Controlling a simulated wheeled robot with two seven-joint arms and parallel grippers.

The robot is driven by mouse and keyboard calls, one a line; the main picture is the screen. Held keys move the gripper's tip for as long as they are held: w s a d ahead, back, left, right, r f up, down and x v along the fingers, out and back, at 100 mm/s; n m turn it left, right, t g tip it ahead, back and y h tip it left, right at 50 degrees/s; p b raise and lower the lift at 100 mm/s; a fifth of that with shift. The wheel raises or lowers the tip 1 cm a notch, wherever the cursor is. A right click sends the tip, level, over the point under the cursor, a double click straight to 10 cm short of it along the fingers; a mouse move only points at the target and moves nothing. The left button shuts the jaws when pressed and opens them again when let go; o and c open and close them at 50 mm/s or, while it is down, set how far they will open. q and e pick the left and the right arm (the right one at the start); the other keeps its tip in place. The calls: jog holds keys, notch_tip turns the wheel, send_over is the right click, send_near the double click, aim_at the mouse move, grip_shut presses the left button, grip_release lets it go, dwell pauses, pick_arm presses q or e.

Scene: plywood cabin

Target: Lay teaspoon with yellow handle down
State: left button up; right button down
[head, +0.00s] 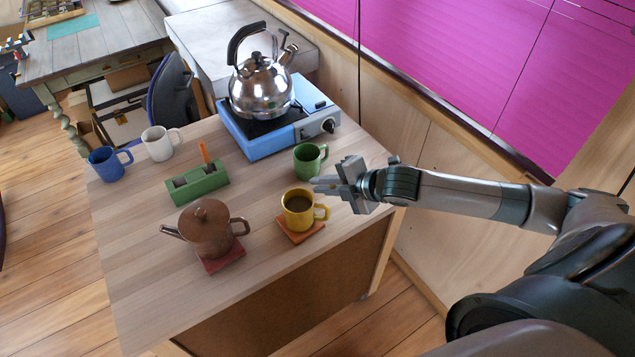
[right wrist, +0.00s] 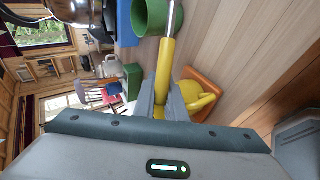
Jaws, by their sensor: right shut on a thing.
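My right gripper (head: 332,184) is shut on the teaspoon with the yellow handle (right wrist: 165,68). In the right wrist view the handle stands out from between the fingers (right wrist: 162,104), and the metal part runs off the top edge. In the head view the teaspoon is hard to make out at the fingers. The gripper is above the right side of the wooden table (head: 130,240), beside the yellow mug (head: 298,212) and the green mug (head: 308,162). My left gripper is not in view.
The yellow mug holds brown liquid and stands on an orange coaster (head: 301,236). A brown teapot (head: 207,232), a green holder (head: 198,186) with an orange handle, a kettle (head: 262,88) on a blue stove (head: 262,148), and blue (head: 105,163) and white mugs (head: 158,144) stand around. The table's front left is clear.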

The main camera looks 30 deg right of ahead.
jog(key=shift+f, duration=0.15)
dwell(0.3)
jog(key=shift+f+b, duration=0.3)
jog(key=shift+f, duration=0.9)
jog(key=shift+f+b, duration=1.15)
jog(key=c, duration=1.7)
grip_release()
jog(key=shift+c, duration=0.2)
jog(key=shift+r, duration=0.1)
